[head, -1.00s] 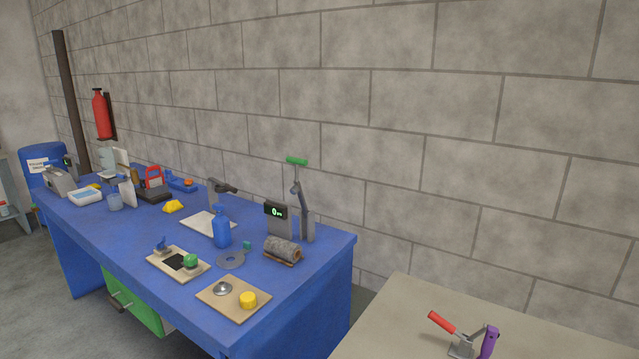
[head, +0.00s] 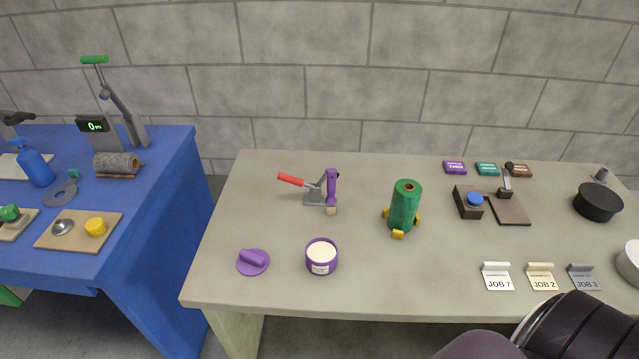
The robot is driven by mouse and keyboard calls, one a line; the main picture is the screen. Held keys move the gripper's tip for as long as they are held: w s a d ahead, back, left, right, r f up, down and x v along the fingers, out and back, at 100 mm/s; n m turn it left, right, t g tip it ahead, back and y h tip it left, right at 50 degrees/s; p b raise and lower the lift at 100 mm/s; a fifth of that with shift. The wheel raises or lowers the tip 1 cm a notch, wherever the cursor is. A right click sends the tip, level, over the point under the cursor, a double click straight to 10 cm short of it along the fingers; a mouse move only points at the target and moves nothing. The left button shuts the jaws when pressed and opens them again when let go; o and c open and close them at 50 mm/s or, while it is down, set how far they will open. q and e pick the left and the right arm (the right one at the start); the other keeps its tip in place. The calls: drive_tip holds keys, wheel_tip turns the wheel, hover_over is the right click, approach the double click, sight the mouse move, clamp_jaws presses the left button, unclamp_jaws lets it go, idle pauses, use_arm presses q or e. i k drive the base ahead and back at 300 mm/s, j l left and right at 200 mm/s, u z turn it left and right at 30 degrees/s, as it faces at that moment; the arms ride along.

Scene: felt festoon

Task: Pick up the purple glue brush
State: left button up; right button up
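The purple glue brush (head: 332,185) stands upright on the left part of the beige table (head: 360,290), with its purple handle up and its pale bristles at the bottom. It is right beside a grey toggle clamp with a red handle (head: 291,180); I cannot tell whether the clamp holds it. Nearer the front are an open purple pot (head: 321,269) of whitish paste and a purple lid with a grip (head: 252,263). Neither gripper is in view; only a dark part of my arm shows at the bottom right.
A green cylinder with yellow feet (head: 405,208) stands right of the brush. Further right are a device with a blue button (head: 474,199), job cards (head: 498,277) and a black round pot (head: 598,203). A blue bench (head: 165,185) stands left across a gap.

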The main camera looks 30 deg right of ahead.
sight(330, 201)
drive_tip(key=z, duration=1.05)
